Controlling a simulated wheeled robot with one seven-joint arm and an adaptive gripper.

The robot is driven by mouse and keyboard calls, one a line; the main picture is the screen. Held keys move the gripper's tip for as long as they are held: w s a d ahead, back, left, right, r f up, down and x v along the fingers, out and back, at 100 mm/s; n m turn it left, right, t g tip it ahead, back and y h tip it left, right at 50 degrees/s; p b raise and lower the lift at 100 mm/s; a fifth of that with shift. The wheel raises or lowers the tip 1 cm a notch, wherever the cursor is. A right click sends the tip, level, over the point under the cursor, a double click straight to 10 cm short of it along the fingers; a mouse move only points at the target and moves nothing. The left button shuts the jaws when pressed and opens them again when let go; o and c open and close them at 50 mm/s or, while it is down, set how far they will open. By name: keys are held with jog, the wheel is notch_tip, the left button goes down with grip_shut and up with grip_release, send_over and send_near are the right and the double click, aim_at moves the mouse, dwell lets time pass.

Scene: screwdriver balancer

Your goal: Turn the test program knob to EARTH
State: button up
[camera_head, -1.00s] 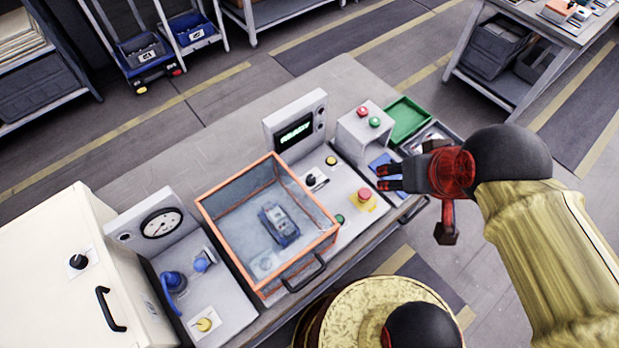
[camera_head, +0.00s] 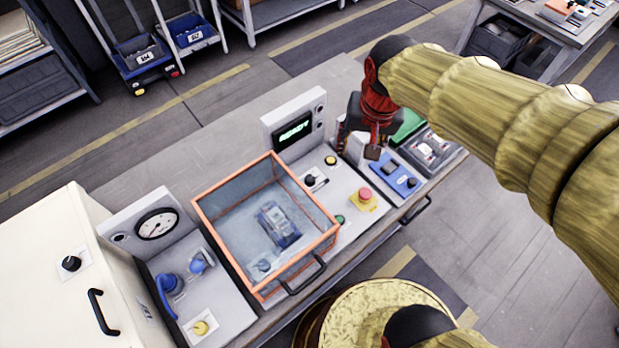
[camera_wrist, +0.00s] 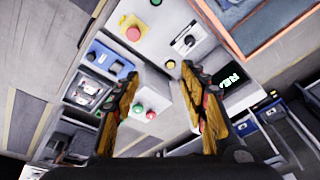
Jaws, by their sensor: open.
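The black selector knob (camera_head: 311,180) sits on the grey test panel (camera_head: 334,208), below the lit green display (camera_head: 295,131). The knob also shows in the wrist view (camera_wrist: 189,41), beyond the fingertips; its lettering is too small to read. My gripper (camera_head: 357,150) is above the right part of the bench, right of the display and apart from the knob. In the wrist view its two yellow-marked fingers (camera_wrist: 162,78) are spread with nothing between them.
An orange-framed clear box (camera_head: 235,186) with a grey-blue device inside stands left of the panel. A red emergency button (camera_head: 366,195) on a yellow base is right of the knob. A blue unit (camera_head: 397,179) lies farther right. A yellow button (camera_head: 330,160) is close to the knob.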

jog(key=w+a+f+m+g+b, duration=0.1)
jog(key=w+a+f, duration=0.2)
jog(key=f, duration=0.1)
jog(key=w+a+f+g, duration=0.1)
jog(key=w+a+f, duration=0.15)
jog(key=f, duration=0.25)
jog(key=m+g+b, duration=0.1)
send_over(310, 178)
jog(key=shift+h, duration=0.4)
jog(key=f, duration=0.9)
jog(key=shift+a+f, duration=0.25)
jog(key=shift+f, duration=0.1)
jog(key=shift+d+f+b, duration=0.15)
jog(key=shift+f+b, duration=1.05)
jog(key=shift+f, duration=2.8)
jog(key=c, duration=1.1)
grip_shut()
